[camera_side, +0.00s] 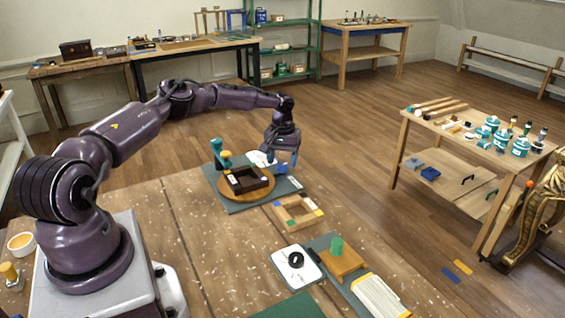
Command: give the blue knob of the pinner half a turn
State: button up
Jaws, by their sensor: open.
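My gripper (284,160) hangs pointing down over the far right part of a dark green mat (240,207), with its jaws open. A small blue piece (281,169) shows just below the fingers; it may be the blue knob, but it is too small to be sure, and I cannot tell whether the fingers touch it. A dark brown square frame (247,189) lies on a round wooden board (232,196) on the mat. I cannot tell which of these is the pinner.
A light wooden frame (298,211) with coloured corners lies nearer on the bench. The bench's left middle is clear. A side table (405,132) stands right.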

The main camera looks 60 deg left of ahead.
aim_at(283, 164)
notch_tip(283, 164, up, 12)
jog(key=shift+f, duration=0.25)
